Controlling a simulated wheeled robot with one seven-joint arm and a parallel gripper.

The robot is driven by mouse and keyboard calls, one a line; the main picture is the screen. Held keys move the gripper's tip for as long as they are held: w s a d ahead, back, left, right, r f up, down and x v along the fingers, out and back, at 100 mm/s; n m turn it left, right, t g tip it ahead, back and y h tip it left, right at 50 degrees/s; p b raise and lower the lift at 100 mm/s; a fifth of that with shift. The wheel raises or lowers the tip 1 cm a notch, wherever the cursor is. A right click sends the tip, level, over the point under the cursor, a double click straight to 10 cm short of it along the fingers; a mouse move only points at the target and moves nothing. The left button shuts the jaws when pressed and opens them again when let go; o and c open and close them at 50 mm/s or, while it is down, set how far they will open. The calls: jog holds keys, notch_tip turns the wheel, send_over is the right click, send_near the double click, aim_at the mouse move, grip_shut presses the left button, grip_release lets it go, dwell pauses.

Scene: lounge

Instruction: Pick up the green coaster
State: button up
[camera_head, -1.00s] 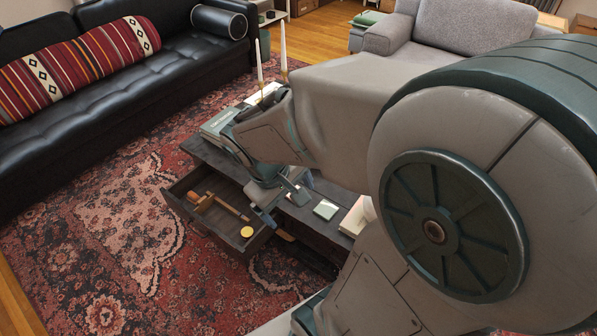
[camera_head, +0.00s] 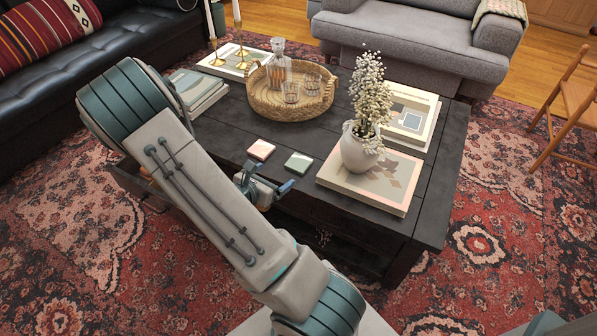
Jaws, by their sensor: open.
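The green coaster (camera_head: 298,163) is a small flat square with a pale edge. It lies on the dark coffee table (camera_head: 222,138) near its front edge, left of the book under the vase. My gripper (camera_head: 284,188) is just in front of and below the coaster in the picture, by the table's front edge. It is open, and nothing shows between its fingers. My arm hides part of the gripper and the table's left front.
A pinkish coaster (camera_head: 261,150) lies just left of the green one. A white flower vase (camera_head: 361,150) stands on a large book (camera_head: 383,194) to the right. A wicker tray (camera_head: 262,107) with a decanter and glasses is behind. An open drawer (camera_head: 126,176) shows partly behind my arm.

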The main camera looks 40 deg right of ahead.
jog(key=f, duration=0.1)
jog(key=b, duration=0.2)
send_near(298, 163)
jog(key=x, duration=0.3)
jog(key=shift+w+r, duration=0.15)
jog(key=b+x, duration=0.2)
jog(key=x, duration=0.2)
jog(key=shift+d+f, duration=0.15)
jog(key=shift+f, duration=0.2)
jog(key=shift+d, duration=0.35)
